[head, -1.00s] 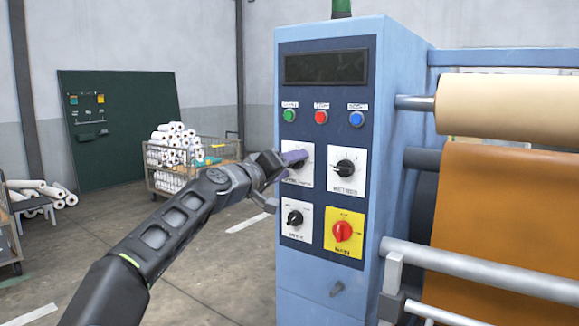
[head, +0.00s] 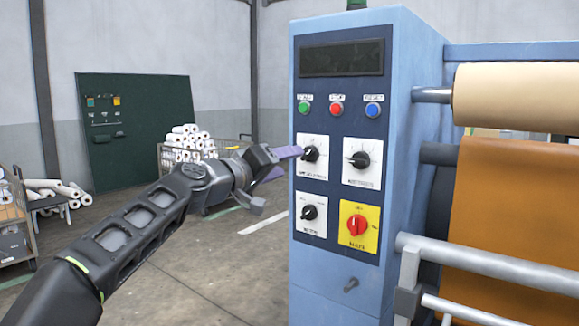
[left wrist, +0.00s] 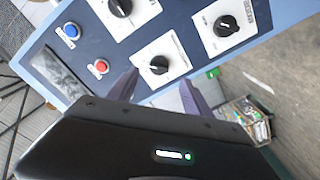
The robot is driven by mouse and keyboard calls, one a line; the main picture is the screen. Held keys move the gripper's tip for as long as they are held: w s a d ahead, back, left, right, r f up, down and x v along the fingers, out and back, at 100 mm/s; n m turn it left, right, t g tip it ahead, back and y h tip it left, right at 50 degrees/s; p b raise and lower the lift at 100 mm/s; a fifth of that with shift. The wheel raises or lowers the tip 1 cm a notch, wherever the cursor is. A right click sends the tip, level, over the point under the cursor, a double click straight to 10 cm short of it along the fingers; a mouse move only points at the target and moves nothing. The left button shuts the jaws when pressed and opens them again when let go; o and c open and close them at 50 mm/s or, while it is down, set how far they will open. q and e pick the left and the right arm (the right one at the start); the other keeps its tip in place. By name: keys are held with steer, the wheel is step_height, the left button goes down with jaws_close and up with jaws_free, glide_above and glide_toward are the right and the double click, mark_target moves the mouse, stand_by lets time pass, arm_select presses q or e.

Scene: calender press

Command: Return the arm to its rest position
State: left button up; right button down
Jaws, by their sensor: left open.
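My left arm comes in from the left in the head view. Its gripper (head: 280,163) has purple fingers and is beside the left edge of the blue control panel (head: 334,255), near the upper left black knob (head: 311,154). In the left wrist view the two fingers (left wrist: 158,92) are apart, with a black knob (left wrist: 159,65) seen in the gap just beyond them. The gripper is open and holds nothing. Whether a fingertip touches the panel cannot be told. My right gripper is out of view.
The panel also bears a red rotary switch (head: 356,225), other knobs and coloured buttons. Rollers with cream material (head: 515,97) and an orange sheet (head: 515,200) are at right. A cart of white rolls (head: 187,143) stands behind my arm. Open floor lies at lower left.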

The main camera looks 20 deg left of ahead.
arm_select(q)
step_height(320, 180, down, 35)
steer(key=w+d+n+g+y, duration=0.1)
steer(key=w+d+g+y, duration=0.1)
steer(key=w+g+y, duration=0.15)
steer(key=s+d+f+g, duration=0.1)
steer(key=s+f, duration=0.2)
steer(key=f, duration=0.3)
steer(key=s+d+f+m+g, duration=0.1)
steer(key=s+d+f, duration=0.15)
steer(key=f, duration=0.45)
steer(key=s+d+f+g, duration=0.1)
steer(key=s+f+g, duration=0.1)
steer(key=s+f, duration=0.3)
steer(key=s+d+f+m+g, duration=0.1)
steer(key=s+d+f+g, duration=0.25)
steer(key=s+f, duration=1.05)
steer(key=s+d+f+m+g, duration=0.15)
steer(key=s+f, duration=0.35)
steer(key=s, duration=0.5)
steer(key=s+d+f+g, duration=0.3)
steer(key=s+f, duration=0.2)
steer(key=s, duration=0.5)
step_height(320, 180, up, 24)
steer(key=s+p, duration=0.1)
steer(key=p, duration=2.4)
steer(key=shift+s+d+r+h, duration=0.15)
steer(key=shift+s+d+h, duration=0.15)
steer(key=shift+s+h, duration=0.15)
